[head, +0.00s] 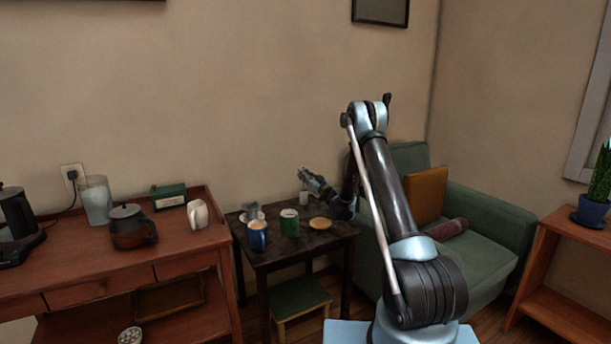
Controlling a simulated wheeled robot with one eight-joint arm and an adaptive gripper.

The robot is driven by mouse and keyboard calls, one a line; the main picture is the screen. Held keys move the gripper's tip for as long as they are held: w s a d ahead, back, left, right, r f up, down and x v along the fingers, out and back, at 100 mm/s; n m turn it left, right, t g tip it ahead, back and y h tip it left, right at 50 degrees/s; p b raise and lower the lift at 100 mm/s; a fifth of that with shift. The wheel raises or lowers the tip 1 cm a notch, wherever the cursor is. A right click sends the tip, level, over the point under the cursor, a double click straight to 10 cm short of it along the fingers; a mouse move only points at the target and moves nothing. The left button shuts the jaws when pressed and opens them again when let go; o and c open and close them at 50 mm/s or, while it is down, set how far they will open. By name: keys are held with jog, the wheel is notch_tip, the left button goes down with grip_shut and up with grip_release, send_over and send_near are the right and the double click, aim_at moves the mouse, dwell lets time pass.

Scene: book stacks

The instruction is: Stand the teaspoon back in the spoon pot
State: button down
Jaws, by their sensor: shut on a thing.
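My gripper (306,175) is small in the head view, above the back of the dark side table (335,232). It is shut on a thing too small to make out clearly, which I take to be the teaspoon. A small pale upright container (304,198) shows just below the gripper at the back of the table. It may be the spoon pot, but I cannot tell for sure. A green mug-like pot (289,224) with a pale mark stands nearer the front, apart from the gripper. No spoon shows clearly in any container.
A blue mug (258,238), a grey item (253,211) and a round wooden disc (320,223) share the small table. A wooden sideboard (190,245) with a teapot (131,228) and white jug (198,214) stands left. A green armchair (488,258) stands right.

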jog(key=shift+f, duration=0.2)
jog(key=c, duration=1.6)
grip_release()
jog(key=v, duration=1.2)
jog(key=shift+f, duration=0.1)
